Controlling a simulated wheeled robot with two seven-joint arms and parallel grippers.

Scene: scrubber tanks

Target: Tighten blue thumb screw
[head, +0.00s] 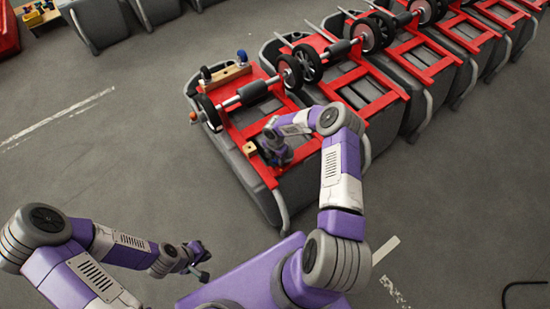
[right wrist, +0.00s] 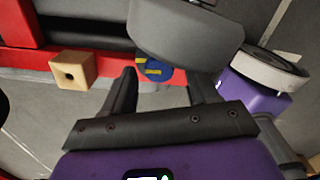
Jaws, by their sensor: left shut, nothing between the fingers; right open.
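A blue thumb screw (right wrist: 153,72) with yellow marks shows in the right wrist view, against the red frame. My right gripper (right wrist: 160,82) is open, with a dark finger on either side of the screw in that view; I cannot tell whether they touch it. In the head view my right gripper (head: 276,156) is low over the nearest tank's red frame (head: 238,131), and my arm hides this screw there. My left gripper (head: 200,264) is shut and empty above the floor.
A small wooden block with a hole (right wrist: 75,70) is on the red frame beside the right gripper; it also shows in the head view (head: 250,149). A wheeled axle (head: 254,91) crosses the frame. More tanks (head: 365,90) stand close at right.

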